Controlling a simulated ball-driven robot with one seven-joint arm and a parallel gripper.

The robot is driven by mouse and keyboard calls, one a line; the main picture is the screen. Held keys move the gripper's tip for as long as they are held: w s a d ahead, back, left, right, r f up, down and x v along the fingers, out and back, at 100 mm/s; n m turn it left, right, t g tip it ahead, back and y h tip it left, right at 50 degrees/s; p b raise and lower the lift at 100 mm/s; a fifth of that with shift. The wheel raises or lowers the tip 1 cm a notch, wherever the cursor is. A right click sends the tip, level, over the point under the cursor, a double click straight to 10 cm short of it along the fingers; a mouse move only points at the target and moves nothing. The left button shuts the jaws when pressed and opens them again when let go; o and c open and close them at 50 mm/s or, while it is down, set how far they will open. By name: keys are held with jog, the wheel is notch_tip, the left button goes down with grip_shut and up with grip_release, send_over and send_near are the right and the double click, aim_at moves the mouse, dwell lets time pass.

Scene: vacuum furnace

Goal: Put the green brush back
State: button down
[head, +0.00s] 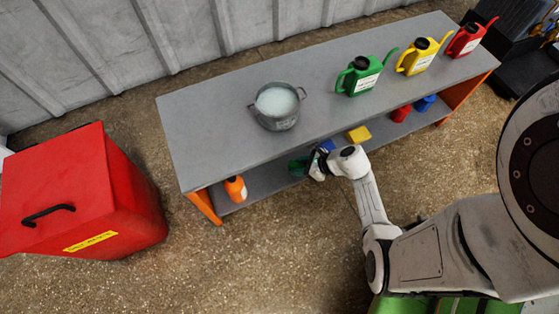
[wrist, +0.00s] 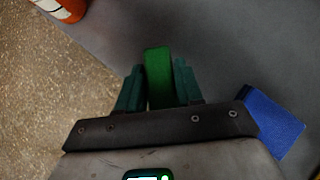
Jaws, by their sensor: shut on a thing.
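The green brush (wrist: 158,78) shows in the wrist view as a plain green block between the two teal fingers of my gripper (wrist: 157,88). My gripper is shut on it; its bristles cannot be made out. In the head view my gripper (head: 299,167) is at the front edge of the grey bench (head: 215,130), level with its lower shelf (head: 262,184). The brush is mostly hidden there by the fingers and wrist. I cannot tell whether the brush touches the shelf.
On the shelf are an orange bottle (head: 235,189), a blue block (wrist: 272,122), a yellow block (head: 358,134) and red and blue items. On top stand a pot (head: 277,120) and green, yellow and red cans (head: 361,76). A red bin (head: 80,200) stands left.

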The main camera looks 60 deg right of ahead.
aim_at(290, 163)
jog(key=w, duration=0.4)
jog(key=shift+a+b, duration=0.35)
jog(key=shift+b, duration=0.05)
jog(key=w, duration=0.1)
jog(key=w+b, duration=0.1)
jog(key=w+f+b, duration=0.1)
jog(key=shift+a, duration=0.3)
jog(key=shift+f, duration=0.25)
jog(key=shift+f, duration=0.1)
jog(key=c, duration=0.7)
grip_release()
jog(key=shift+s, duration=0.1)
jog(key=shift+c, duration=0.2)
